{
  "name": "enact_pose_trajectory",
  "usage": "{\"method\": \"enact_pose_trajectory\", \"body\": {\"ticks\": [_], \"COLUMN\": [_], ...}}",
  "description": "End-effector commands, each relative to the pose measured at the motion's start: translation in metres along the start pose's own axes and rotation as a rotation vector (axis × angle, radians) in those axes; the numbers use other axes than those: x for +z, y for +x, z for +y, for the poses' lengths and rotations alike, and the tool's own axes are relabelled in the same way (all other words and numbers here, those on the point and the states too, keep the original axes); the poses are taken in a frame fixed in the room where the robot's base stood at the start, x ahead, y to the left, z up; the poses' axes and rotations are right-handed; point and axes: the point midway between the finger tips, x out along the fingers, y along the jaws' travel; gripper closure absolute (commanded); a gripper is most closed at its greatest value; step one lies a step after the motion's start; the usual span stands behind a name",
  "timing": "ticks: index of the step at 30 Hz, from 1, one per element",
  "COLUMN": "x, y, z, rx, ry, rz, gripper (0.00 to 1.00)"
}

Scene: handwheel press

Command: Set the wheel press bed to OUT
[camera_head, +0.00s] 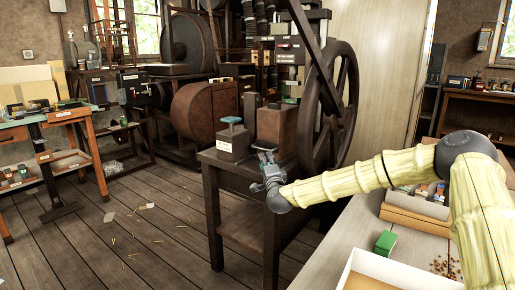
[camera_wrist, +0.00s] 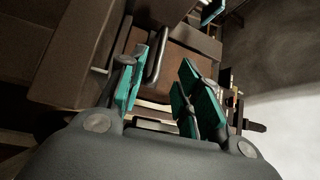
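The handwheel press has a large dark spoked wheel (camera_head: 330,105) and stands on a dark brown table (camera_head: 217,170). A brown block (camera_head: 277,126) sits at its base, beside the wheel; I cannot tell whether it is the bed. No OUT mark is readable. My gripper (camera_head: 266,165) is at the table's front edge, in front of the block. In the wrist view my gripper (camera_wrist: 165,88) is open, its teal pads apart. A bent grey metal handle (camera_wrist: 158,55) shows ahead, between the fingers and nearer the left one. Contact with it cannot be told.
A small block with a blue-topped handle (camera_head: 232,135) stands left on the press table. A worktable (camera_head: 350,225) at front right carries a green box (camera_head: 385,243), a white-rimmed tray (camera_head: 352,268) and a cardboard box (camera_head: 420,210). The wooden floor at left is mostly clear, with scattered scraps.

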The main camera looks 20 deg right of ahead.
Motion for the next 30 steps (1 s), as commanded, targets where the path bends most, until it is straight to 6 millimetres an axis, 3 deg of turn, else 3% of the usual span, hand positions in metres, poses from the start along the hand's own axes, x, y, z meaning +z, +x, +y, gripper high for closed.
{"method": "enact_pose_trajectory", "body": {"ticks": [5, 21, 30], "x": [0.001, 0.001, 0.0], "y": [0.011, 0.089, 0.107], "z": [0.001, 0.002, 0.001], "rx": [-0.001, 0.0, 0.001], "ry": [0.0, -0.002, -0.001], "rz": [-0.001, 0.0, 0.0], "gripper": [0.66, 0.66, 0.66]}}
